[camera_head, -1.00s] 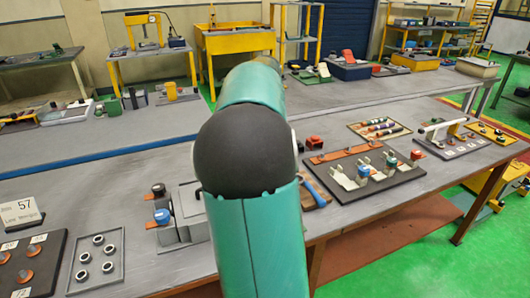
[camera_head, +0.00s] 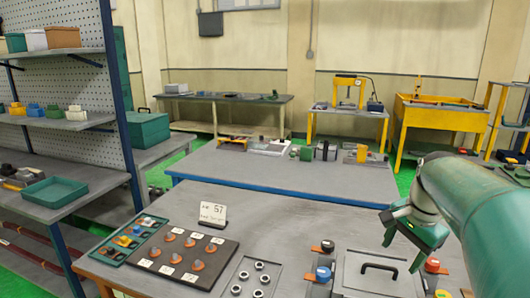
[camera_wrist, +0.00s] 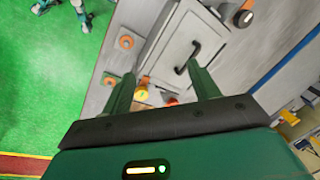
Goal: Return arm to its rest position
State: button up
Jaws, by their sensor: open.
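My arm is green and enters the head view from the right edge. My gripper (camera_head: 401,252) points down over the front workbench, above the right side of a grey box with a black handle (camera_head: 378,275). In the wrist view my gripper (camera_wrist: 164,82) has two green fingers spread apart with nothing between them. The grey box (camera_wrist: 186,45) lies beyond the fingertips there, with a gap below them that I cannot judge exactly.
A black board with orange-topped parts (camera_head: 182,258), a "57" sign (camera_head: 212,214) and a tray of rings (camera_head: 257,276) lie on the bench to the left. Shelves (camera_head: 60,122) stand at far left. A second bench (camera_head: 285,182) is behind. Green floor shows in the wrist view (camera_wrist: 50,90).

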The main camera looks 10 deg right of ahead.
jog(key=s+a+f+n+t, duration=0.1)
jog(key=s+a+n, duration=0.2)
jog(key=a+n, duration=0.2)
jog(key=s+a+f+n+t, duration=0.1)
jog(key=a+n, duration=0.4)
jog(key=a, duration=0.6)
jog(key=s+a+f+n+t, duration=0.1)
jog(key=s+a+f+n, duration=0.1)
jog(key=s+a+n, duration=0.3)
jog(key=a, duration=0.3)
jog(key=shift+s+a+f, duration=0.15)
jog(key=shift+s+a, duration=0.1)
